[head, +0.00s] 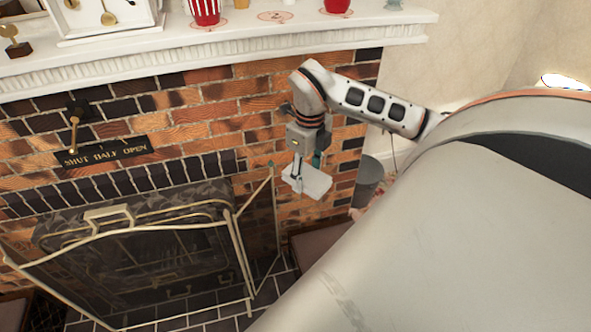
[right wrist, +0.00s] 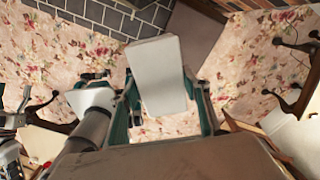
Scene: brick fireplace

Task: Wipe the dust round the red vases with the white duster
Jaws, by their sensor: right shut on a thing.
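Two red vases stand on the white mantel shelf (head: 240,44) at the top of the head view. The left vase (head: 205,11) has white stripes, and the right vase (head: 337,5) is cut by the top edge. Reddish ring-like patches, perhaps the dust, lie on the shelf between them (head: 277,16) and beside the left vase (head: 209,23). My right gripper (head: 303,168) hangs below the shelf, before the brick wall. It is shut on the white duster (head: 315,184), a pale flat block. The right wrist view shows the duster (right wrist: 158,72) between the fingers.
A white-framed clock-like piece (head: 103,18) and a small gold ornament (head: 15,42) stand at the shelf's left. A brass-framed fire screen (head: 150,228) stands before the fireplace. A grey bucket (head: 369,176) is right of the gripper. Open air separates gripper and shelf.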

